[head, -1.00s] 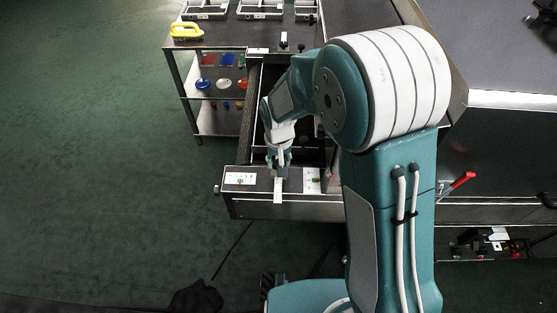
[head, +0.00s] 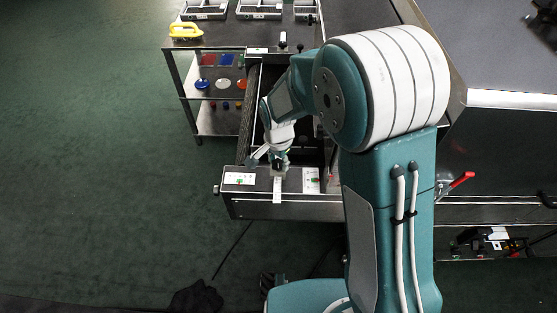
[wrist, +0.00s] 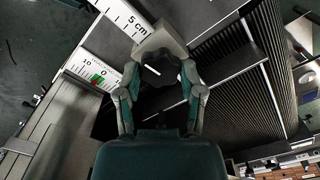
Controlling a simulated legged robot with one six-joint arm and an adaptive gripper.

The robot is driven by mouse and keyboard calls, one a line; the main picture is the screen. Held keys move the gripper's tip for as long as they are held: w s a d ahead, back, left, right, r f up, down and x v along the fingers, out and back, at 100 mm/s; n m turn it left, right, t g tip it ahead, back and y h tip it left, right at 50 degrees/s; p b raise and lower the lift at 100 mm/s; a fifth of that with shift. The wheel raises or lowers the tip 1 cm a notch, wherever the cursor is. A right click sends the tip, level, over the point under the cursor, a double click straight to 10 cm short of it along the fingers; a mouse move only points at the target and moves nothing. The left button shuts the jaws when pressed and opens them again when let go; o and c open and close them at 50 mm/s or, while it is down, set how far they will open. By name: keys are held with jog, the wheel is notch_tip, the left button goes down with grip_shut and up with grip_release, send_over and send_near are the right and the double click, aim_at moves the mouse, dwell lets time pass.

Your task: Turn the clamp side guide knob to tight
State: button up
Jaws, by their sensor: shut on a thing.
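The side guide knob (wrist: 152,72) is dark with a short white mark on top, and sits against a grey block (wrist: 160,40) in the wrist view. My gripper (wrist: 160,92) has its two fingers on either side of the knob and is shut on it. In the head view my gripper (head: 279,160) points down at the front rail of the conveyor, and hides the knob. A white scale marked "5 cm" (wrist: 122,16) lies beside the block. A white label with a green and red band (wrist: 97,75) lies to its left.
The ribbed belt (wrist: 237,90) runs to the right of the knob in the wrist view. In the head view a red-handled lever (head: 461,180) is at right. The floor at left is clear.

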aim_at(277, 163)
jog(key=shift+s+f+m, duration=0.1)
jog(key=shift+s+m, duration=0.05)
jog(key=shift+m, duration=0.55)
jog(key=o, duration=1.1)
jog(key=shift+a, duration=0.1)
jog(key=shift+o, duration=0.2)
jog(key=shift+a, duration=0.1)
notch_tip(277, 163, up, 12)
